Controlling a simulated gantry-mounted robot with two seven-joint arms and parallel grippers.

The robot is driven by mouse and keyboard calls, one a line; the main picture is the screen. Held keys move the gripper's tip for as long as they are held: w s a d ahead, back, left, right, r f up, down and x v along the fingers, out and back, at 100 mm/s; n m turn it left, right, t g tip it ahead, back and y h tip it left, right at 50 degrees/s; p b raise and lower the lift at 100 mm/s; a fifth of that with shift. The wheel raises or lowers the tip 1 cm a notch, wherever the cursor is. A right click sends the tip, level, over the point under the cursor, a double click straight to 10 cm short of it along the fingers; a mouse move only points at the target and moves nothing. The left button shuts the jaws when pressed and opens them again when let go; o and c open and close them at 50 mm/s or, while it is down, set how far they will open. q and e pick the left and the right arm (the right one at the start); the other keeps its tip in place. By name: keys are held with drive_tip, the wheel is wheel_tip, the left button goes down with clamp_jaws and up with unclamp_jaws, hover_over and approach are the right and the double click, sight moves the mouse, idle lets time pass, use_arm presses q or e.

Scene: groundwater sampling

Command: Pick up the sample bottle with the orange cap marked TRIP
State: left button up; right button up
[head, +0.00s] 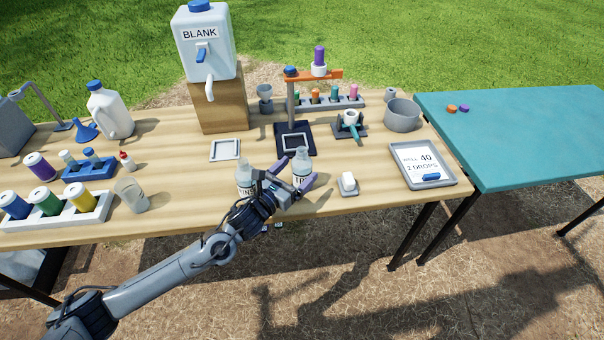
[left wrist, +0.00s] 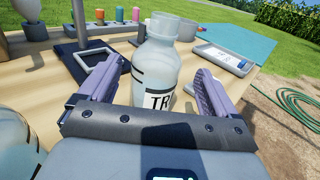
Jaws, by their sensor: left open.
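The sample bottle marked "TR…" (left wrist: 155,72) stands upright between the jaws of my left gripper (left wrist: 150,92) in the left wrist view. The rest of its label is hidden. In the head view the same bottle (head: 303,163) stands near the table's front edge, with my left gripper (head: 298,173) around it. The jaws are open, with a gap visible beside the bottle. Its top looks pale, and I see no orange cap on it. A small orange cap (head: 451,108) lies on the teal table. My right gripper is not in view.
A second labelled bottle (head: 244,178) stands close left of the gripper. A white block on a small dish (head: 348,185) is to the right. Behind are a dark stand (head: 310,139) and a white tray (head: 225,149). A purple cap (head: 464,108) lies beside the orange one.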

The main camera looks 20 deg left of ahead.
sight(305, 161)
use_arm(q)
drive_tip(key=shift+w+f, duration=0.1)
drive_tip(key=shift+w, duration=0.25)
drive_tip(key=b+x, duration=0.2)
drive_tip(key=x, duration=0.1)
drive_tip(key=shift+w+a, duration=0.1)
drive_tip(key=shift+w, duration=0.65)
drive_tip(key=shift+s, duration=0.1)
drive_tip(key=c, duration=1)
drive_tip(key=shift+c, duration=0.8)
